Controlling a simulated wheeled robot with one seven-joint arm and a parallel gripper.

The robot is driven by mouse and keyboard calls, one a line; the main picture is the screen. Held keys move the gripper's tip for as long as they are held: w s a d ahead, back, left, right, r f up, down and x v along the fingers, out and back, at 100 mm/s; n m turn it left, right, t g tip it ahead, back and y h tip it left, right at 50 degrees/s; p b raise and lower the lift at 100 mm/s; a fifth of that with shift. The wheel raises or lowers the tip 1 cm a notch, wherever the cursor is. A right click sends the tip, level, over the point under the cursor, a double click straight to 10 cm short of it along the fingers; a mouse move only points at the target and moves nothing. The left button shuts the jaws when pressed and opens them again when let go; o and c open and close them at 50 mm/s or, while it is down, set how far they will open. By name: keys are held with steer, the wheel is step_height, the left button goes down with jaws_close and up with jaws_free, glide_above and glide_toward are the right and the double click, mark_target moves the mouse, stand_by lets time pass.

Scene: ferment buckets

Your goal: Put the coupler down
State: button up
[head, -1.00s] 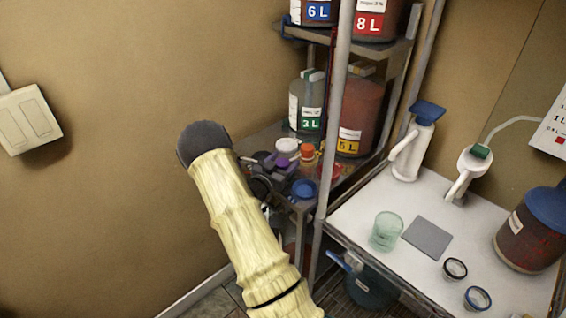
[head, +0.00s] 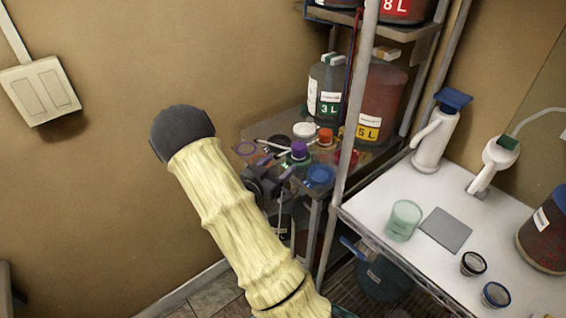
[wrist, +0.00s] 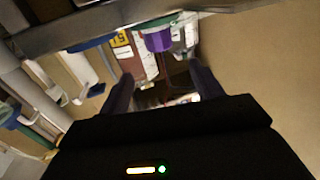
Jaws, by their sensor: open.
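My gripper (head: 272,180) is at the front left edge of the low metal shelf (head: 262,130). It also shows in the wrist view (wrist: 163,85), with its two dark fingers apart. No held thing can be made out between them. A purple-capped piece with a green ring (head: 299,151) stands on the shelf just beyond the gripper. It also shows in the wrist view (wrist: 158,38), above the fingers in the picture. I cannot tell for sure which thing is the coupler.
White (head: 304,130), orange (head: 325,136), red (head: 347,158) and blue (head: 320,175) caps crowd the shelf. A 3 L jug (head: 327,90) and 5 L bucket (head: 380,105) stand behind. A metal post (head: 352,110) rises right of the gripper. The white table (head: 375,205) is farther right.

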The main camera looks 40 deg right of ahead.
stand_by(0.5)
steer(key=w+a+n+t+y, duration=0.15)
steer(key=a+n+y, duration=0.55)
steer(key=a+y, duration=0.7)
steer(key=s+a+r+n+g+y, duration=0.1)
steer(key=s+a+n+g, duration=0.1)
steer(key=s, duration=0.7)
steer(key=s+a+r+n+g+y, duration=0.2)
steer(key=s+a+n, duration=0.3)
steer(key=s, duration=0.3)
steer(key=shift+s+a+g, duration=0.35)
steer(key=shift+a, duration=0.3)
steer(key=shift+r, duration=0.15)
steer(key=p+v, duration=0.2)
steer(key=w+p+v, duration=0.1)
steer(key=p+v, duration=0.2)
steer(key=shift+w+r, duration=0.1)
steer(key=shift+r, duration=0.1)
